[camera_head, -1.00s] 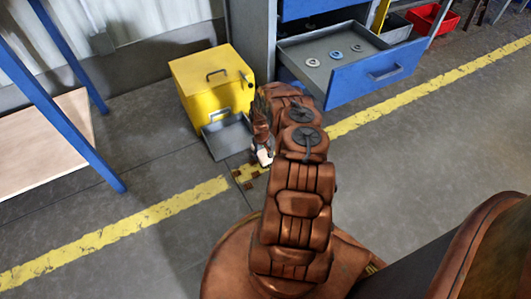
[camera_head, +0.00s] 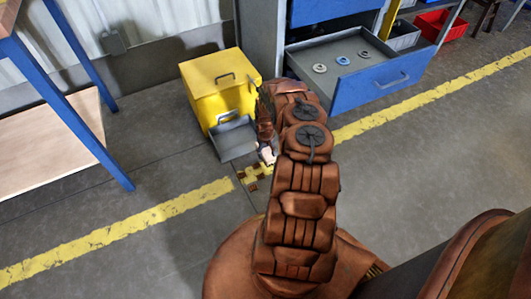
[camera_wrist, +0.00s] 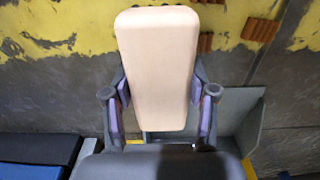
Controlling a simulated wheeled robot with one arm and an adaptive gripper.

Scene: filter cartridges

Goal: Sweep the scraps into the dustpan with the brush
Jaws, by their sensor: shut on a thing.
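My gripper (camera_wrist: 160,105) is shut on the brush (camera_wrist: 158,60), a pale wooden block held between both fingers. In the head view the brush (camera_head: 267,154) is low by the floor, partly hidden by my arm; its bristles are not seen. Small orange-brown scraps (camera_head: 254,182) lie on the worn yellow floor line, just in front of the brush. In the wrist view several scraps (camera_wrist: 261,30) lie beyond and to the right of the block. The grey dustpan (camera_head: 234,139) lies on the floor left of the brush; it also shows behind the gripper in the wrist view (camera_wrist: 243,112).
A yellow box (camera_head: 215,88) stands directly behind the dustpan. A blue drawer (camera_head: 378,80) with several rings juts out at the right. A blue-legged table (camera_head: 85,100) stands at the left.

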